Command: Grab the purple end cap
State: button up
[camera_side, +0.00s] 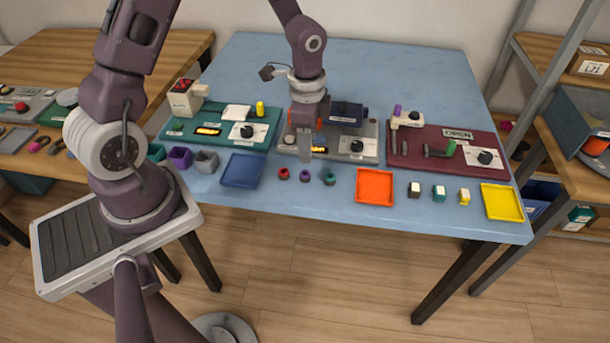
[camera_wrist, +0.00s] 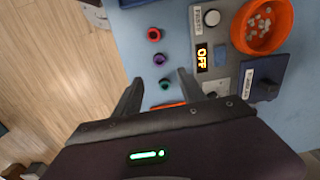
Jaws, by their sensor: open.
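The purple end cap (camera_side: 304,176) is a small dark-topped ring on the blue table, between a red cap (camera_side: 283,174) and a green cap (camera_side: 330,179). In the wrist view the purple end cap (camera_wrist: 161,59) shows between the red cap (camera_wrist: 154,34) and the green cap (camera_wrist: 164,84), beyond my fingertips. My gripper (camera_side: 305,152) points down behind the row of caps in the side view. My gripper (camera_wrist: 160,78) is open and empty, and the green cap appears between its fingertips. The exact height over the table is hard to tell.
A blue tray (camera_side: 243,170) lies left of the caps and an orange tray (camera_side: 375,187) right. The table's front edge is close to the caps.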

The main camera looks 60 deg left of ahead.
aim_at(306, 173)
jog(key=f, duration=0.9)
jog(key=shift+a+f, duration=0.2)
jog(key=shift+a, duration=0.1)
grip_shut()
